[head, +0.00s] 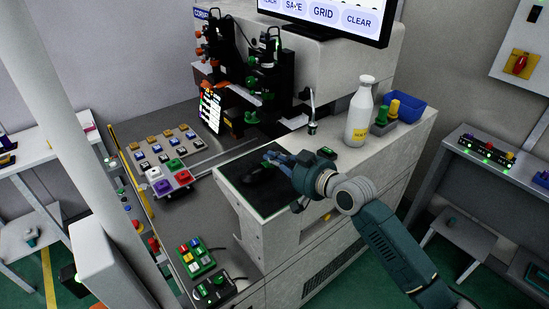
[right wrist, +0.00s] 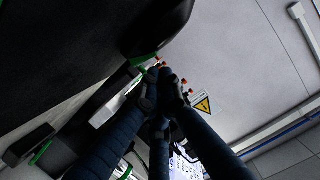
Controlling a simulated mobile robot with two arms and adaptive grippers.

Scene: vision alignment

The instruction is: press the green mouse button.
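A black mouse (head: 256,174) lies on a dark mat (head: 246,203) on the light bench. In the right wrist view the dark mouse body (right wrist: 158,24) shows close at the top, with a green strip (right wrist: 143,59) at its lower edge. My right gripper (head: 268,157) is low over the mat, at the far side of the mouse. In the right wrist view its fingers (right wrist: 160,75) come together at the tips, with nothing seen between them. The tips are near the green strip; I cannot tell whether they touch it. My left gripper is not in view.
A white bottle (head: 359,112) and a blue bin (head: 399,104) stand right of the mat. A panel of colored buttons (head: 163,160) is on the left. A machine with knobs (head: 262,78) and a screen (head: 322,14) rises behind.

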